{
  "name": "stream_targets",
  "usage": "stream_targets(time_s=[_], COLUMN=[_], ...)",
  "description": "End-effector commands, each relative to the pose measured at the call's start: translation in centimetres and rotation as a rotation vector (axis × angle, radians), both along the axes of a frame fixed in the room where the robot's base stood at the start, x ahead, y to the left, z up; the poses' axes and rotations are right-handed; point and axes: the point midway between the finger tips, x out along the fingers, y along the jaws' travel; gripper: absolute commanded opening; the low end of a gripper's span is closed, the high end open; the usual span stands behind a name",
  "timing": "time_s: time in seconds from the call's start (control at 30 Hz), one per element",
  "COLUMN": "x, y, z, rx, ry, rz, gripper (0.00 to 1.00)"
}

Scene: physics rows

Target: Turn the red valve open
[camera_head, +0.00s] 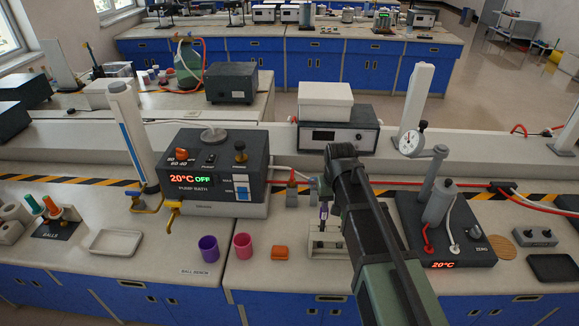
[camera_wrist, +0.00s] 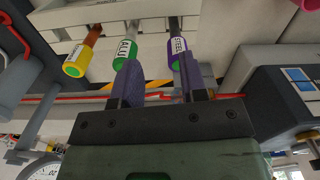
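A small red handle (camera_head: 292,181) on a grey fitting stands behind the front bench area, beside the pump bath (camera_head: 215,170) in the head view; it looks like the red valve. How far it is turned is too small to tell. My gripper (camera_wrist: 158,82) shows in the wrist view with its two fingers apart and nothing visible between them. In the head view my dark wrist and arm hide the fingers, just right of the red handle. I cannot make out the red handle in the wrist view.
A small stand (camera_head: 325,245) with labelled rods is close to my gripper; the STEEL rod (camera_wrist: 178,48) and ALLI rod (camera_wrist: 125,50) show near the fingers. Purple (camera_head: 208,248) and pink (camera_head: 242,246) cups stand in front. A dial gauge (camera_head: 410,143) is at right.

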Motion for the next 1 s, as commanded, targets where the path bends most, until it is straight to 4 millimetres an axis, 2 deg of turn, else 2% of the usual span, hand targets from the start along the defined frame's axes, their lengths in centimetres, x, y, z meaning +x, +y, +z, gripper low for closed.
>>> stream_targets(time_s=[0.03, 0.17, 0.23, 0.3, 0.37, 0.4, 0.57, 0.67, 0.77, 1.0], x=[3.4, 11.3, 16.0, 20.0, 22.1, 22.6, 22.0, 21.9, 21.9, 21.9], y=[1.8, 7.2, 10.6, 13.0, 13.6, 13.7, 13.5, 13.5, 13.4, 13.4], z=[1.2, 2.9, 3.6, 3.7, 3.4, 3.4, 3.2, 2.3, 0.6, -5.2], rx=[0.0, 0.0, 0.0, 0.0, 0.0, 0.001, 0.001, 0.001, 0.001, 0.001], ry=[0.0, 0.0, 0.0, 0.0, 0.0, 0.0, 0.0, 0.0, 0.0, 0.0], rz=[0.008, 0.014, 0.004, -0.022, -0.056, -0.077, -0.115, -0.114, -0.114, -0.113], gripper=[0.39, 0.39, 0.39, 0.39, 0.39, 0.39, 0.39, 0.39, 0.39, 0.39])
